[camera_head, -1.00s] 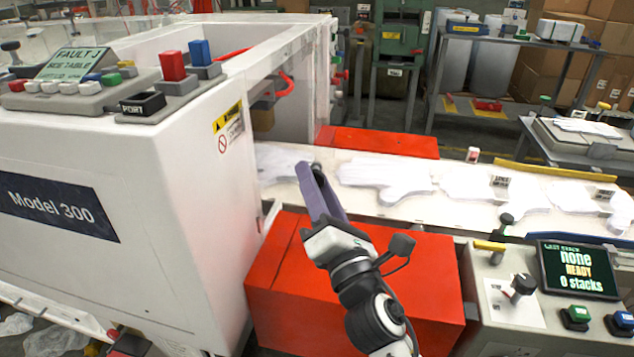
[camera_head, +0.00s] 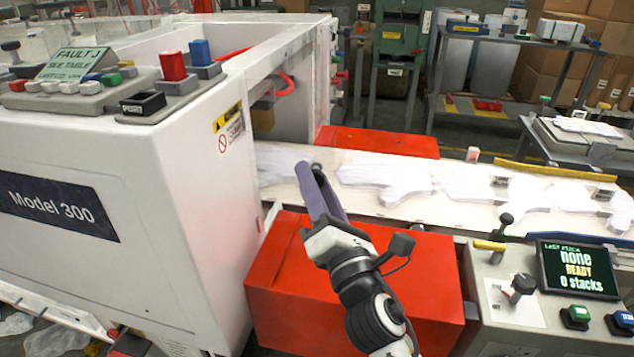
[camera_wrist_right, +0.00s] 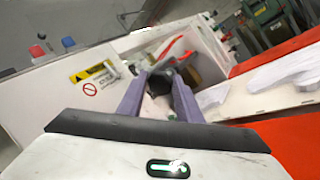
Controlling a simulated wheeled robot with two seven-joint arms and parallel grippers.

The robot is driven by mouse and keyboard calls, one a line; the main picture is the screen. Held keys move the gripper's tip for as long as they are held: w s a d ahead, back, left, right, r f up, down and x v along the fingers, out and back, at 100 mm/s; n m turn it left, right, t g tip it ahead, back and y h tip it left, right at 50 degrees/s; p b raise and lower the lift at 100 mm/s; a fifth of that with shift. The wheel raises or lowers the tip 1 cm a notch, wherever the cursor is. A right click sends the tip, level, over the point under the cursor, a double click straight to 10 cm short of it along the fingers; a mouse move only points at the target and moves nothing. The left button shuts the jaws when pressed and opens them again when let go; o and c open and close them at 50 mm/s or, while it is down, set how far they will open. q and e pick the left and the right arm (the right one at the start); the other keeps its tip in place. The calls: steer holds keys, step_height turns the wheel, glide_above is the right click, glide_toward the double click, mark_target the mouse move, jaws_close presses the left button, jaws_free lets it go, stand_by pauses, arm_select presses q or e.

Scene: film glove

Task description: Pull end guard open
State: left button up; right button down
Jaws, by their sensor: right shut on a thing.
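My right gripper (camera_head: 312,178) reaches over the near red cover (camera_head: 400,265) to the mouth of the white Model 300 machine (camera_head: 170,170). Its purple fingers are shut on a dark round knob (camera_wrist_right: 161,82), seen between the fingertips in the right wrist view. In the head view the fingers mostly hide the knob. I cannot tell which panel the knob belongs to, and no end guard stands out clearly. The machine's end opening (camera_wrist_right: 178,55) shows beyond the fingers. My left gripper is not in view.
White glove shapes (camera_head: 385,178) lie along the pale conveyor (camera_head: 420,212) to the right. A far red cover (camera_head: 385,143) stands behind it. A control panel with a screen (camera_head: 578,270) stands at the lower right. Shelving (camera_head: 510,40) stands at the back.

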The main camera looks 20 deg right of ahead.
steer(key=shift+s+a+r, duration=0.1)
steer(key=shift+a+r, duration=0.15)
steer(key=shift+a, duration=0.3)
steer(key=c, duration=1.4)
jaws_free()
steer(key=shift+a, duration=0.1)
steer(key=shift+o, duration=0.2)
steer(key=shift+a, duration=0.1)
steer(key=shift+d, duration=0.2)
